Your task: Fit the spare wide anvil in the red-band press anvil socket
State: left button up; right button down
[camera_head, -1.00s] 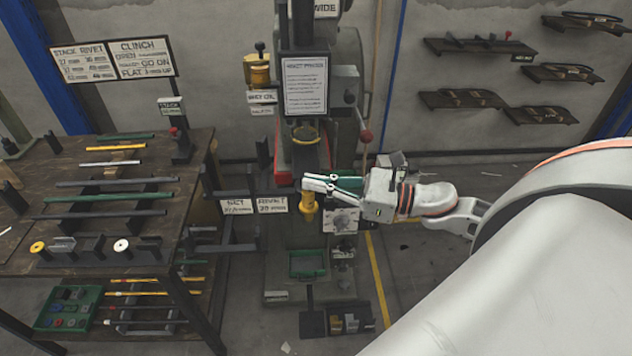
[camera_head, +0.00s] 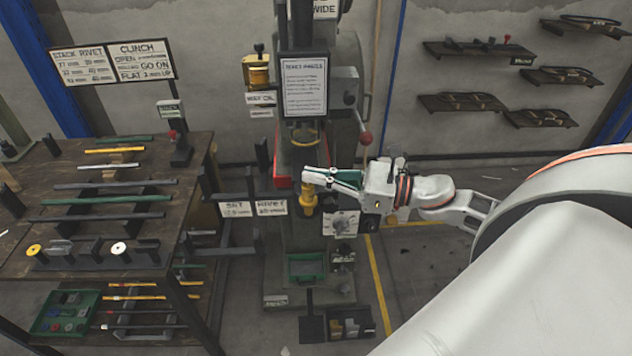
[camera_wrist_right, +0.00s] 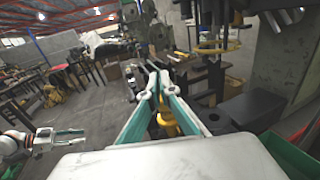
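The press (camera_head: 283,168) with a red band stands at the centre, with a yellow ring (camera_head: 305,137) under its head. My right gripper (camera_head: 317,180) is in front of it, shut on a yellow stepped anvil (camera_head: 307,199), which hangs upright at the fingertips. The anvil also shows in the right wrist view (camera_wrist_right: 168,120), partly hidden behind the fingers (camera_wrist_right: 155,72). I cannot make out the anvil socket clearly. My left gripper is outside the head view; in the right wrist view it (camera_wrist_right: 72,138) is at the far left, open and empty.
A workbench (camera_head: 190,180) with bars, rods and signs stands at the left. A green tray (camera_head: 306,267) is low on the press, with a dark bin (camera_head: 350,322) on the floor below. Wall shelves (camera_head: 480,48) hang at the back right. Floor right of the press is clear.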

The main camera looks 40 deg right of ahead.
jog(key=shift+w+d+b, duration=0.45)
jog(key=shift+w, duration=0.4)
jog(key=shift+w+d+f+b, duration=0.7)
jog(key=shift+w+b, duration=0.5)
jog(key=shift+b, duration=0.25)
jog(key=shift+w+d+f+b, duration=0.6)
jog(key=shift+w+d+b, duration=0.2)
jog(key=shift+w+b, duration=0.5)
jog(key=shift+w+d+f+b, duration=0.7)
jog(key=shift+w+b, duration=0.4)
jog(key=shift+b, duration=0.45)
jog(key=c, duration=2.2)
grip_release()
